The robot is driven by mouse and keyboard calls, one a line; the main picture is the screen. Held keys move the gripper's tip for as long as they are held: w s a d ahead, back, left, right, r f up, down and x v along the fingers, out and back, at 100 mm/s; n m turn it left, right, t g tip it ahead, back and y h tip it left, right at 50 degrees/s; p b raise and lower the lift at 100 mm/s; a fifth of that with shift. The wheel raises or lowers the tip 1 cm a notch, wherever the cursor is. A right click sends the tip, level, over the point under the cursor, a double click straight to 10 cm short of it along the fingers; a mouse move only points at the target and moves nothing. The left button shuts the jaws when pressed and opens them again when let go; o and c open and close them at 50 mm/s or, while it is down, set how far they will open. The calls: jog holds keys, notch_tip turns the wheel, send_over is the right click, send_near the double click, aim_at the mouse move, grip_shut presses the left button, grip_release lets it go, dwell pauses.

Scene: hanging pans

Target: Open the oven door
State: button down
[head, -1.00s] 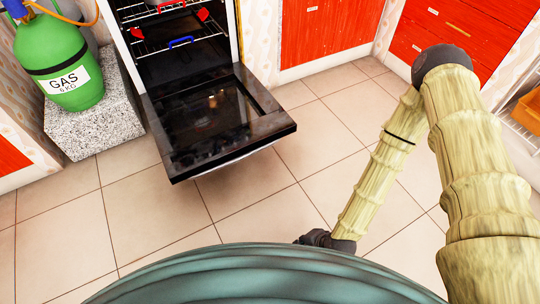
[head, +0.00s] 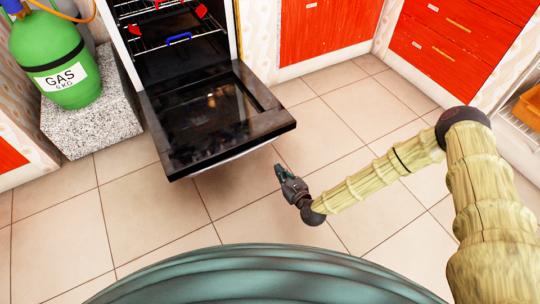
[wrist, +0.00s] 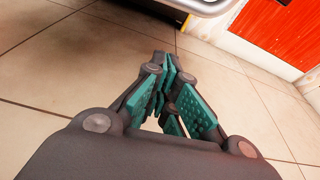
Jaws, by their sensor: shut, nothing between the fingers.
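The oven (head: 233,22) stands at the top left of the head view with its inside showing. Its dark glass door (head: 213,118) is swung down and lies about level, out over the floor. A pale edge, likely of the oven door (wrist: 205,5), shows at the top of the wrist view.
A green gas bottle (head: 60,60) stands on a speckled stone block (head: 95,115) left of the oven. Racks with red and blue parts (head: 178,38) are inside the oven. Red cabinets (head: 325,30) line the back. The tiled floor (head: 330,130) right of the door is clear.

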aim_at(269, 139)
jog(key=b+x, duration=0.4)
jog(key=x, duration=0.6)
jog(key=shift+s+r+b, duration=0.2)
jog(key=shift+r+b, duration=0.7)
jog(key=shift+r, duration=1.1)
jog(key=shift+r, duration=0.1)
jog(key=shift+g+h, duration=0.5)
jog(key=shift+g, duration=0.3)
notch_tip(269, 139, up, 9)
jog(key=p, duration=0.7)
jog(key=shift+d+f+p, duration=0.1)
jog(key=shift+f+p, duration=0.15)
jog(key=shift+p, duration=0.15)
jog(key=shift+s+f, duration=0.1)
jog(key=shift+f, duration=0.05)
